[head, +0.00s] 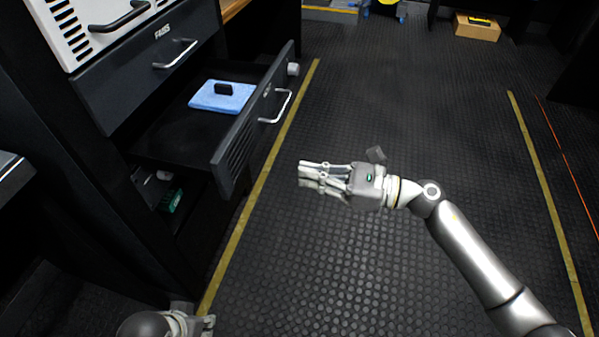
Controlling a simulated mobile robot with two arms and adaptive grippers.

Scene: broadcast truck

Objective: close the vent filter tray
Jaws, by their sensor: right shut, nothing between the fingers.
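The vent filter tray (242,150) is a dark drawer pulled out of the cabinet at the left. Its front has vent slots, a silver bar handle (277,108) and a pale round knob. A folded blue cloth (222,96) with a small black object on it lies inside. My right gripper (301,175) is shut and empty, in front of the tray front and to its right, apart from it. My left gripper (208,325) shows only in part at the bottom edge, and its fingers cannot be made out.
A green item (172,200) sits in the recess below. A cardboard box (477,27) stands far back. The ribbed floor between yellow lines is clear.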

